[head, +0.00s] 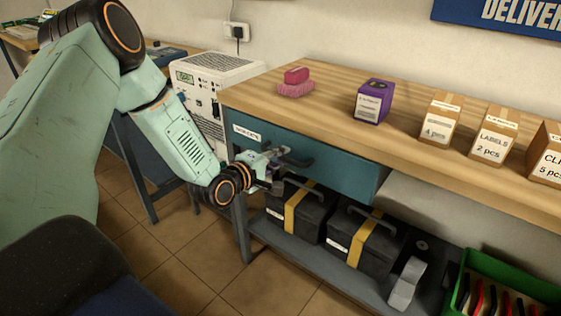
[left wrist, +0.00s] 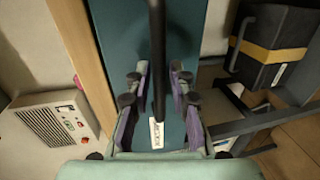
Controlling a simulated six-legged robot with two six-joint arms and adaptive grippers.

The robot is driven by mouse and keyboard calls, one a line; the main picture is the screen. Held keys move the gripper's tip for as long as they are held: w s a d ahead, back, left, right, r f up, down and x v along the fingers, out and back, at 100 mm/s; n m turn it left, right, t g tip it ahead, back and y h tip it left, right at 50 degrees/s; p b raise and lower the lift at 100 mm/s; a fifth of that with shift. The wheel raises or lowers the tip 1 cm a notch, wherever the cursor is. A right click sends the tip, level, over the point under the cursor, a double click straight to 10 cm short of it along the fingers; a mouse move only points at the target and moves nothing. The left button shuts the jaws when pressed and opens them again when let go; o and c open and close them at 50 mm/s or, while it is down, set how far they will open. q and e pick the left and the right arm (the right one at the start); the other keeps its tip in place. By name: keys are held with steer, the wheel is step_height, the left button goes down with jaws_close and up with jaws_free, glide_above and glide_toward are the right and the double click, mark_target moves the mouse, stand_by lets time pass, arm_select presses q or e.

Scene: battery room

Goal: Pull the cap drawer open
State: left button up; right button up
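The cap drawer (head: 335,160) has a teal front under the wooden worktop and looks shut. Its white label (head: 247,133) is at the left end; the label (left wrist: 157,133) also shows in the left wrist view. The drawer's dark bar handle (head: 297,161) is partly hidden by my left gripper (head: 277,165) in the head view. In the left wrist view the handle (left wrist: 157,50) runs between the fingers of my left gripper (left wrist: 158,95). The fingers are open, with a visible gap on both sides of the bar. My right gripper is not in view.
Two black cases (head: 300,208) (head: 365,238) with yellow straps stand on the lower shelf, close below the gripper. A white powered unit (head: 215,80) stands left of the bench. A purple box (head: 373,102), a pink brush (head: 296,82) and several cartons are on the worktop. Tiled floor in front is clear.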

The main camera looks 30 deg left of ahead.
arm_select(q)
steer(key=shift+w, duration=0.3)
steer(key=shift+d, duration=0.1)
steer(key=shift+s+r, duration=0.1)
steer(key=shift+c, duration=0.4)
jaws_close()
